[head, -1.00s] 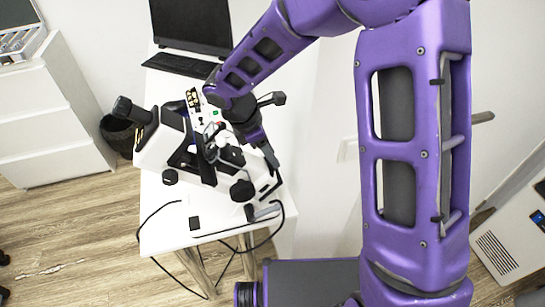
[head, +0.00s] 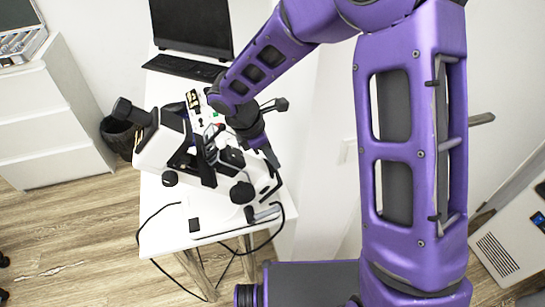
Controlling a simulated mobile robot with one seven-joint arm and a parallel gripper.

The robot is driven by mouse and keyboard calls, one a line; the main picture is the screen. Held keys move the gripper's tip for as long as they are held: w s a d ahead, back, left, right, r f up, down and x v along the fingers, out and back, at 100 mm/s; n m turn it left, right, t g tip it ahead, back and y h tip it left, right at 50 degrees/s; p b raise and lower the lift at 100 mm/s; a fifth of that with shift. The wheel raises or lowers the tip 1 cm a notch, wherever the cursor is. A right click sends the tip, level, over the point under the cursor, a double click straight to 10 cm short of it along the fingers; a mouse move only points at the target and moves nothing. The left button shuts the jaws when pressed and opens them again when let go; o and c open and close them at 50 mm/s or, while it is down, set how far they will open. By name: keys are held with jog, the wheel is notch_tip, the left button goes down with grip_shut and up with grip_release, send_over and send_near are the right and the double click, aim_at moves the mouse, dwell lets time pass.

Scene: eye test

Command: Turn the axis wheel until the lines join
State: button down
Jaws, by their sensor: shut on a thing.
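The eye-test instrument, a white lensmeter-like device (head: 153,150), stands on the white table, with its black eyepiece (head: 131,112) pointing up and left. A round black knob (head: 242,192) shows on its near right side, apart from my gripper. My gripper (head: 271,157) reaches down from the purple arm to the device's right side, behind its dark middle parts. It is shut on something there. The wheel in its jaws is hidden by the hand and too small to make out, so its angle cannot be told. The lines are not visible in this view.
A laptop or dark screen (head: 192,25) with a keyboard (head: 184,67) stands at the table's back. Black cables hang over the front edge. A white drawer cabinet (head: 50,110) and a dark bin (head: 117,134) stand left. The table's front left corner is mostly clear.

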jog(key=m+b, duration=0.1)
jog(key=b, duration=0.1)
jog(key=s+t+b, duration=0.1)
jog(key=shift+s+d+f+m+b, duration=0.1)
jog(key=shift+s+f+m+b, duration=0.05)
jog(key=shift+f+m+b, duration=0.2)
jog(key=shift+s+r+m+t+b, duration=0.25)
jog(key=shift+s+m+b, duration=0.3)
jog(key=shift+m+b, duration=0.35)
jog(key=c, duration=0.9)
grip_release()
jog(key=p+v, duration=0.3)
jog(key=v, duration=1.4)
jog(key=shift+d+r, duration=0.15)
jog(key=shift+r, duration=0.1)
